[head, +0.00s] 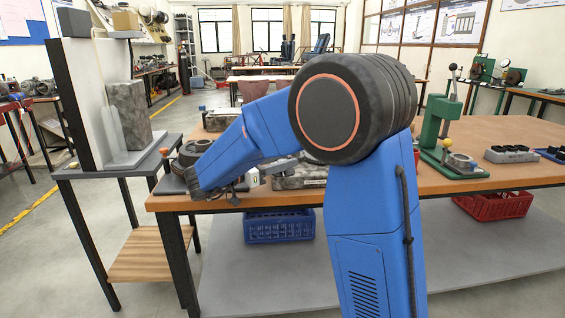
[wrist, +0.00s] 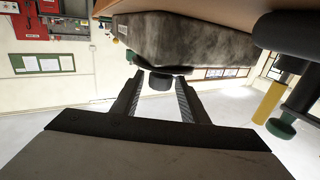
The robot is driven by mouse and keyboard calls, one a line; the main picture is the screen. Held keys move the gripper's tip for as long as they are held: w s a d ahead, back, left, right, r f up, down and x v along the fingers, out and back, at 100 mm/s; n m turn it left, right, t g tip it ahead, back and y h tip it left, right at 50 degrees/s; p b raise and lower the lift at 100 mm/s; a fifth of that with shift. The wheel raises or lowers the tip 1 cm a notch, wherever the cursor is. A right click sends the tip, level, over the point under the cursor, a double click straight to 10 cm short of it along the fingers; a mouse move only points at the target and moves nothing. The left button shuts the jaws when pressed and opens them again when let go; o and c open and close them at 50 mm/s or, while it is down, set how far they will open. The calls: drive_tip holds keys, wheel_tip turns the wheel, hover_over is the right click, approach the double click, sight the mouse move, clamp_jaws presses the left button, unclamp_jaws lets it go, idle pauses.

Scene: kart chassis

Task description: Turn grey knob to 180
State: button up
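In the wrist view a small dark knob (wrist: 160,82) sticks out from a mottled grey block (wrist: 190,42). My gripper (wrist: 159,78) points at it with its two dark fingers apart. The knob shows in the gap between the fingertips, with some space visible on each side. I cannot tell how deep it sits between them, and no pointer or scale is readable. In the head view my arm reaches down to the left front of the workbench (head: 480,190). The knob and my fingers cannot be made out there.
A dark cylinder and a yellow rod with a green end (wrist: 280,128) are at the right of the wrist view. In the head view a green press (head: 437,130) stands on the bench, a blue crate (head: 280,228) sits beneath, and a side table (head: 115,168) is left.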

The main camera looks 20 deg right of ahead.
idle(0.3)
drive_tip(key=s+a, duration=0.3)
drive_tip(key=a, duration=1.4)
drive_tip(key=shift+s, duration=0.15)
drive_tip(key=w+d+r+n+t+y, duration=0.5)
drive_tip(key=w+r+n+t+y, duration=0.3)
drive_tip(key=r+t+y, duration=0.45)
drive_tip(key=s+d+f+n+g+y, duration=0.1)
drive_tip(key=s+d+f+n+g, duration=0.1)
drive_tip(key=s+f, duration=0.6)
drive_tip(key=s+d+f+n+g+y, duration=0.2)
drive_tip(key=s+f, duration=0.7)
drive_tip(key=s, duration=0.9)
drive_tip(key=s+d+f+n+g+y, duration=0.2)
drive_tip(key=s+d+f+g, duration=0.3)
drive_tip(key=s, duration=0.9)
wheel_tip(320, 180, down, 3)
drive_tip(key=shift+d+f+n+g, duration=0.15)
drive_tip(key=shift+d+n+g, duration=0.25)
drive_tip(key=shift+n+g, duration=0.6)
